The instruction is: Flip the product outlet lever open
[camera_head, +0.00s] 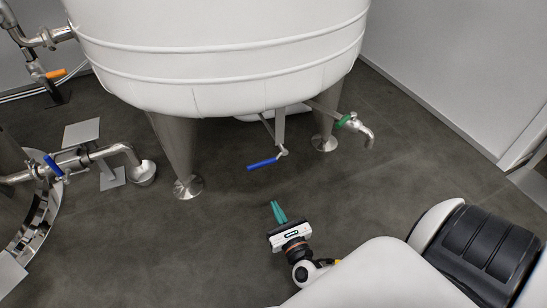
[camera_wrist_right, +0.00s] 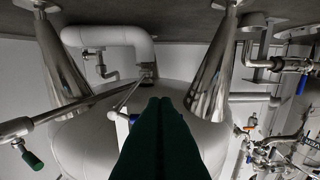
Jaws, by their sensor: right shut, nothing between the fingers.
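A blue-handled lever (camera_head: 262,163) hangs under the middle of the white tank (camera_head: 215,50), at the end of a thin valve pipe. Its handle points left, roughly level. My right gripper (camera_head: 279,212) is shut and empty, its green fingers below and slightly right of the blue handle in the head view, apart from it. In the right wrist view the shut green fingers (camera_wrist_right: 160,105) fill the lower middle, and a bit of the blue handle (camera_wrist_right: 132,118) shows just left of them, partly hidden. My left gripper is not in view.
A tap with a green handle (camera_head: 343,120) sticks out at the tank's right. Steel legs (camera_head: 176,155) stand on the dark floor. Another pipe with a blue valve handle (camera_head: 53,165) and an orange handle (camera_head: 56,73) are at the left. The floor around my right gripper is clear.

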